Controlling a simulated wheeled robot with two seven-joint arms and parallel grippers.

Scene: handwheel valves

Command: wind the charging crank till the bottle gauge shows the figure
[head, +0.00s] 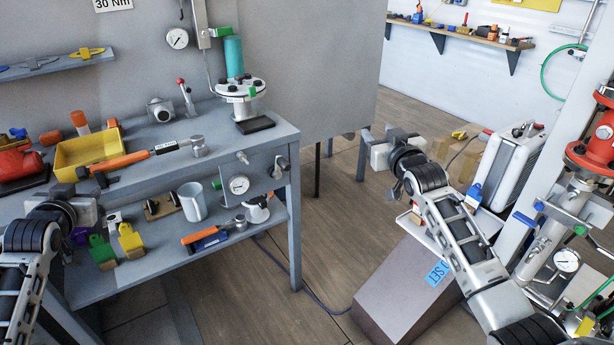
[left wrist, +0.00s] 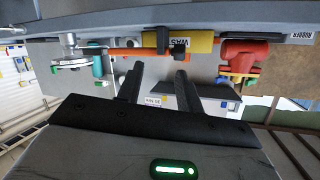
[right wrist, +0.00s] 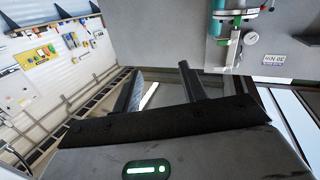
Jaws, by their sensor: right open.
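A teal bottle (head: 234,57) stands on a round bolted flange (head: 240,88) at the right of the bench top. A round gauge (head: 177,38) hangs on the grey panel to its left, and another gauge (head: 239,185) sits on the bench front. Their readings are too small to read. A lever with a red knob (head: 182,88) stands left of the bottle; I cannot tell which part is the charging crank. My left gripper (head: 93,177) is open and empty by the bench's left front. My right gripper (head: 394,134) is open and empty, right of the bench, apart from it.
A yellow bin (head: 90,152), an orange-handled wrench (head: 130,160) and a mug (head: 193,202) are on the bench and its lower shelf. A brown box (head: 400,285) stands under my right arm. A red valve stand (head: 598,140) with a gauge (head: 567,260) is at far right.

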